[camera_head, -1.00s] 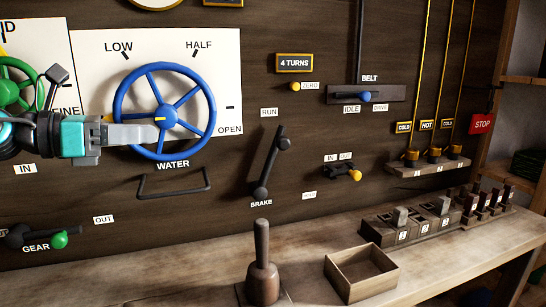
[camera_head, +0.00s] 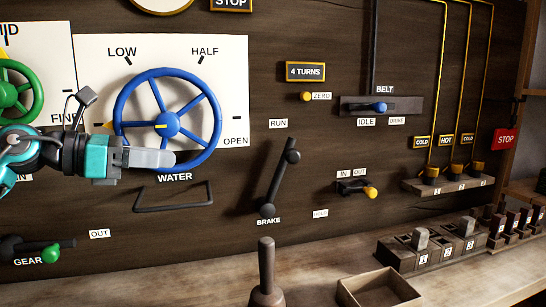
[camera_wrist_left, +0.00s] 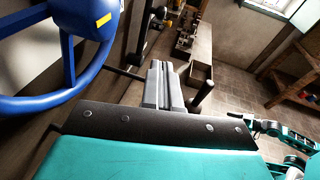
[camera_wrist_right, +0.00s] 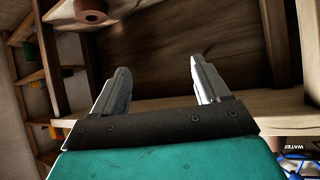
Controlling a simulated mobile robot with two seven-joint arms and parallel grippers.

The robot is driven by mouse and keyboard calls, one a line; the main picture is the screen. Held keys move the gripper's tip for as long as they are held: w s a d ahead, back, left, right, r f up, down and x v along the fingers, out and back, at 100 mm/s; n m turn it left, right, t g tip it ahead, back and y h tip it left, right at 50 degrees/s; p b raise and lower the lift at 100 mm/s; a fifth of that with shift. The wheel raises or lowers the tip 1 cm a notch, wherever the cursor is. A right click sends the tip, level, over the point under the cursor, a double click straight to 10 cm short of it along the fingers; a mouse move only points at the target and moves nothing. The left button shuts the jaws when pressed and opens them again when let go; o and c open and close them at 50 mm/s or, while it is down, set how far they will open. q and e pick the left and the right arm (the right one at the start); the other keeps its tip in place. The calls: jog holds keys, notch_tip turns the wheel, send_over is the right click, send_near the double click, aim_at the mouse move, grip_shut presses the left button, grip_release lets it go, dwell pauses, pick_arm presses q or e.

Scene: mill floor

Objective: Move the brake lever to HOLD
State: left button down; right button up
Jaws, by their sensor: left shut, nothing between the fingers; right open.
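The black brake lever (camera_head: 279,182) is on the dark wall panel, above the BRAKE label (camera_head: 268,223). Its knob end points up and slightly right, towards the RUN label (camera_head: 278,123). The HOLD label (camera_head: 320,213) is to the lower right of the lever. My left gripper (camera_head: 170,158) is shut and empty in front of the lower part of the blue WATER wheel, left of the lever and apart from it. Its closed fingers (camera_wrist_left: 160,85) show in the left wrist view. My right gripper (camera_wrist_right: 158,63) is open and empty in the right wrist view.
The blue wheel (camera_head: 167,73) and a black bar handle (camera_head: 172,207) are left of the lever. A small yellow-knobbed IN/OUT lever (camera_head: 370,193) is to its right. A wooden-handled post (camera_head: 266,270) and an open box (camera_head: 345,296) stand on the bench below.

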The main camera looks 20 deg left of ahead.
pick_arm(q)
jog(key=p, duration=0.6)
send_near(287, 160)
jog(key=x, duration=0.5)
jog(key=shift+d+f, duration=0.1)
jog(key=shift+d, duration=0.1)
jog(key=shift+w+d, duration=0.35)
jog(key=shift+w, duration=0.05)
pick_arm(e)
jog(key=shift+s+d+r+h, duration=0.2)
jog(key=shift+s+d+r, duration=0.15)
jog(key=shift+d+r, duration=0.35)
jog(key=shift+s+d+r+h, duration=0.25)
jog(key=shift+d+r, duration=0.2)
jog(key=shift+r, duration=0.35)
pick_arm(q)
jog(key=shift+w, duration=0.1)
pick_arm(e)
jog(key=shift+d+r, duration=0.1)
jog(key=shift+d, duration=0.05)
